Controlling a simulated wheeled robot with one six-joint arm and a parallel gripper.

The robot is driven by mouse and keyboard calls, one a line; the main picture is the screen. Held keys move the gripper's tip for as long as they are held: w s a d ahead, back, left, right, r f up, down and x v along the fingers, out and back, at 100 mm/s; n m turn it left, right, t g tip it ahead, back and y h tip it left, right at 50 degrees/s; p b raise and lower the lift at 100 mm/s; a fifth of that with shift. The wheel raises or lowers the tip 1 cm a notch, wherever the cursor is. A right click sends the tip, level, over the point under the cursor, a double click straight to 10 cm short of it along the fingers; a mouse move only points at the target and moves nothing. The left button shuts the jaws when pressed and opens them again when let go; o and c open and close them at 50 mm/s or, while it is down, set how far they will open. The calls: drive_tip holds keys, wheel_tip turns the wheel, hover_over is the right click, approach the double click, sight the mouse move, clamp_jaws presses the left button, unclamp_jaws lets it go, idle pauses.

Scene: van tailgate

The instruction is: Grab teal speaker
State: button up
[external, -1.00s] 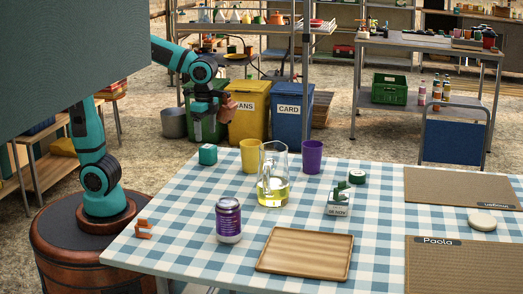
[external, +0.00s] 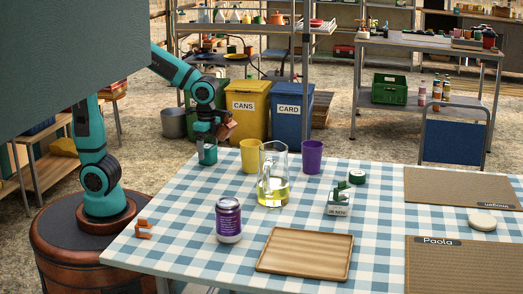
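The teal speaker (external: 208,156) is a small teal block on the far left part of the checked tablecloth, left of the yellow cup. My gripper (external: 207,146) points down right over it, with the fingertips at its upper part. The fingers hide part of the speaker's top. The view is too small to show whether the fingers are apart or pressed on its sides. The speaker appears to rest on the table.
A yellow cup (external: 250,156) stands close right of the speaker. A glass jug (external: 273,178), a purple cup (external: 312,157), a purple jar (external: 229,220) and a wooden tray (external: 303,252) are also on the table. The cloth in front of the speaker is clear.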

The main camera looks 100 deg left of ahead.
drive_tip(key=c, duration=1.1)
